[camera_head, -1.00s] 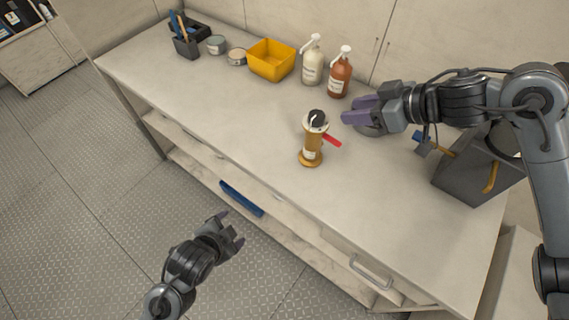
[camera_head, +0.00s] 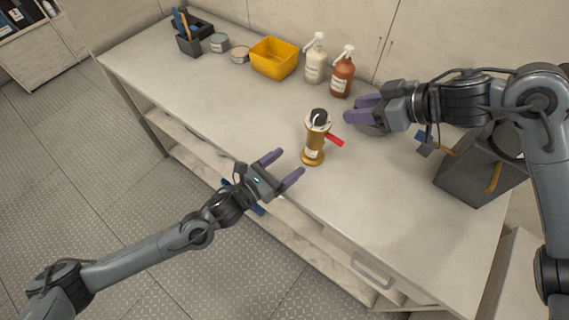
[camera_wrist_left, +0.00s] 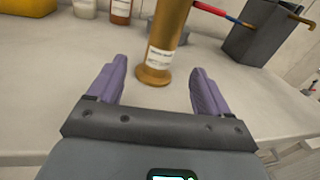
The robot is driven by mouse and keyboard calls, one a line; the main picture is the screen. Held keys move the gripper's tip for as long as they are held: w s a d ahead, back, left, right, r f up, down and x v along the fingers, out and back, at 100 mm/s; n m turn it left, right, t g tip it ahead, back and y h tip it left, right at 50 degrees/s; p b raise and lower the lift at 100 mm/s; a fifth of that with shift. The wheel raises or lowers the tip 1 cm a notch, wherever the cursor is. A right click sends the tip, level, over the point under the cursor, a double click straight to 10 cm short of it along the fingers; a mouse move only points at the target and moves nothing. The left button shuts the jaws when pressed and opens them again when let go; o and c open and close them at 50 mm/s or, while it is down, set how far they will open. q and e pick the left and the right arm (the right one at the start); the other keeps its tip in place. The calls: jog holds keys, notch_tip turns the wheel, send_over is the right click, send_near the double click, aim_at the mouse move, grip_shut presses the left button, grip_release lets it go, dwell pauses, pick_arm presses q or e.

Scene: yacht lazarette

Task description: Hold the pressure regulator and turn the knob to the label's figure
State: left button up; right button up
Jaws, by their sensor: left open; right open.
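The brass pressure regulator (camera_head: 313,147) stands upright on the bench, with a black knob (camera_head: 319,115) on top, a white collar below it, a red lever at its right side and a white label. In the left wrist view its brass body (camera_wrist_left: 166,35) and label (camera_wrist_left: 160,57) show ahead, between the finger directions; the knob is out of that frame and the label's print is too small to read. My left gripper (camera_head: 282,167) is open at the bench's front edge, left of the regulator and apart from it. My right gripper (camera_head: 354,112) is open and empty, right of the regulator and apart from it.
A yellow bin (camera_head: 273,59), a white pump bottle (camera_head: 315,65) and a brown pump bottle (camera_head: 341,76) stand along the back. A dark grey holder (camera_head: 470,178) with tools stands at the right. The bench left of the regulator is clear.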

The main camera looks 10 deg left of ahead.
aim_at(308, 148)
pick_arm(q)
jog(key=shift+w+d+f+m+h, duration=0.1)
jog(key=shift+w+d+m+h, duration=0.15)
jog(key=shift+m, duration=0.45)
jog(key=x, duration=1)
jog(key=shift+d, duration=0.1)
